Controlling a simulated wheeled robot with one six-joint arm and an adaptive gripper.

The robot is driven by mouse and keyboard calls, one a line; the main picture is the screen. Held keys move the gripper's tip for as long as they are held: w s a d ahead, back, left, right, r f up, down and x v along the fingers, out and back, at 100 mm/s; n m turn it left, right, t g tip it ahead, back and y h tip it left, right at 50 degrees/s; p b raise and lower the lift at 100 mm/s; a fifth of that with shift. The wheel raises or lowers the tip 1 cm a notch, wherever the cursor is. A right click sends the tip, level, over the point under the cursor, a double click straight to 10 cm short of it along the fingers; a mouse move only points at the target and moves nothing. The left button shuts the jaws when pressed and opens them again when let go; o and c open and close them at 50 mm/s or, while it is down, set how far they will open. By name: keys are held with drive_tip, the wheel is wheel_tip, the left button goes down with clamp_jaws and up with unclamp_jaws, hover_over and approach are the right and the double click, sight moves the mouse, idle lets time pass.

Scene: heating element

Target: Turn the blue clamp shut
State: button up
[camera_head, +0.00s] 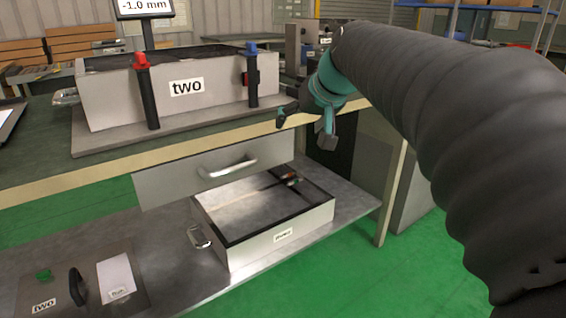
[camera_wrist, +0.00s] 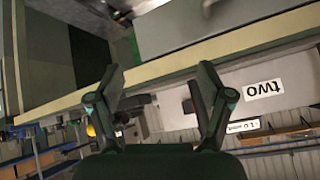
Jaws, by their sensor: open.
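The blue clamp (camera_head: 251,47) is a blue cap on a dark upright post at the right end of the grey box (camera_head: 110,98) labelled "two", on the workbench. My gripper (camera_head: 303,122) is open and empty, to the right of and a little below the clamp, near the bench's front edge and apart from the clamp. In the wrist view my gripper (camera_wrist: 160,72) has its fingers spread, with the bench edge beyond them. The "two" label (camera_wrist: 265,90) shows there upside down. A dark post beside the right finger may be the clamp's; no blue cap is clear there.
A red clamp (camera_head: 141,60) stands at the box's left. A display (camera_head: 145,7) reads "-1.0 mm" behind it.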

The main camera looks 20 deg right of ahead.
drive_tip(key=s+f+g, duration=0.1)
drive_tip(key=s+f, duration=0.5)
drive_tip(key=f, duration=0.1)
drive_tip(key=shift+s+a+f+m+h, duration=0.15)
drive_tip(key=shift+s+a+m+h, duration=0.15)
drive_tip(key=shift+s+a+h, duration=0.1)
